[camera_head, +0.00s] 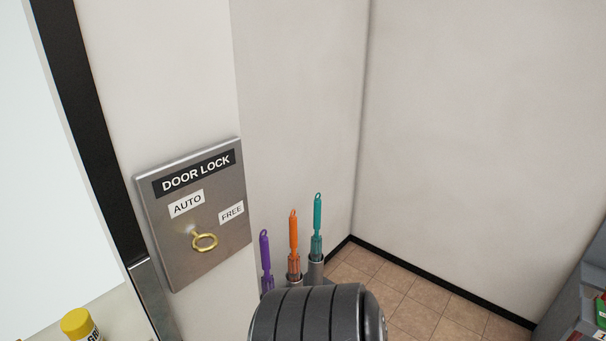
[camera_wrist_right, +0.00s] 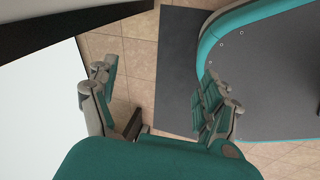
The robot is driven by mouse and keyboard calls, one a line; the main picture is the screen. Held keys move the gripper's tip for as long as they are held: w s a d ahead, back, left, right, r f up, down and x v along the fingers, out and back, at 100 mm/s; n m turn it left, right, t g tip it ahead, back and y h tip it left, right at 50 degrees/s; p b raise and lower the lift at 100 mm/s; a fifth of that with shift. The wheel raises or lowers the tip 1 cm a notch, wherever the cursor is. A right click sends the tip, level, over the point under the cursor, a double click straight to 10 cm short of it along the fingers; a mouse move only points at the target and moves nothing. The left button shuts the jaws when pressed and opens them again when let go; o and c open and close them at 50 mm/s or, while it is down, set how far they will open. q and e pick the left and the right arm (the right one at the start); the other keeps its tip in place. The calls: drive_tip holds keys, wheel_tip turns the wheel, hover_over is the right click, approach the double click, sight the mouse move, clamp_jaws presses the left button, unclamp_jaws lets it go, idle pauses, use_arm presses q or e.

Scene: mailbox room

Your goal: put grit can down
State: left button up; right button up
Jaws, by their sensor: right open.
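The grit can (camera_head: 80,325) shows at the bottom left edge of the head view, with a yellow cap and part of a dark-lettered label. Its lower part is cut off by the frame, so I cannot tell what it rests on. My right gripper (camera_wrist_right: 157,88) is open and empty in the right wrist view, its fingers apart above the tiled floor. The can does not show in the right wrist view. My left gripper is not in view.
Purple (camera_head: 265,252), orange (camera_head: 294,235) and teal (camera_head: 317,220) handled tools stand upright nearby. A grey unit (camera_head: 586,318) is at right. Tiled floor (camera_head: 400,287) is clear.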

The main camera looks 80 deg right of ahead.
drive_tip(key=s+f+m+g, duration=0.1)
drive_tip(key=s+f+m, duration=0.1)
drive_tip(key=s, duration=0.4)
drive_tip(key=s+f+m+g, duration=0.1)
drive_tip(key=s+m, duration=0.4)
drive_tip(key=s, duration=0.1)
drive_tip(key=shift+s+d+f, duration=0.25)
drive_tip(key=shift+d+f, duration=0.1)
